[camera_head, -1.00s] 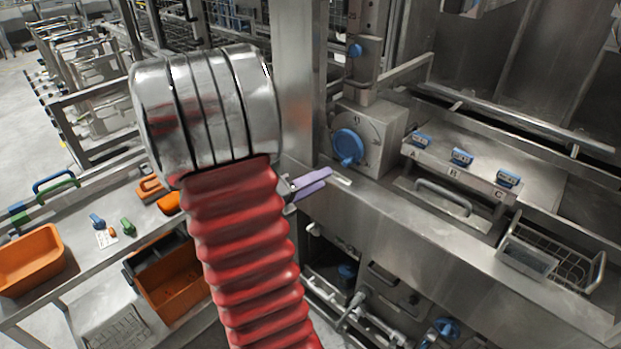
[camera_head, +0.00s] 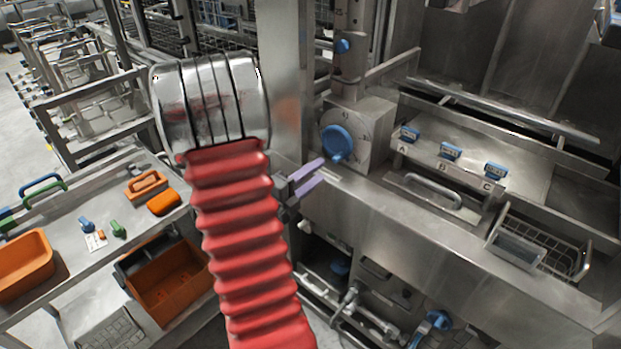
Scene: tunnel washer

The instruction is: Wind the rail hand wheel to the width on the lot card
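The blue hand wheel (camera_head: 338,140) sits on the front of a grey metal box (camera_head: 373,125) with dial marks around it. A darker blue knob shows at its lower edge. The dial marks are too small to read. My gripper (camera_head: 318,170) has two lilac fingers with a narrow gap between them and nothing visible in it. It is just below and left of the wheel, seemingly apart from it. A small white card (camera_head: 96,240) lies on the left bench; I cannot tell whether it is the lot card.
A wire basket (camera_head: 560,250) is farther right. The left bench (camera_head: 60,235) holds an orange tray (camera_head: 22,265) and small parts. A steel post (camera_head: 281,90) rises behind my arm.

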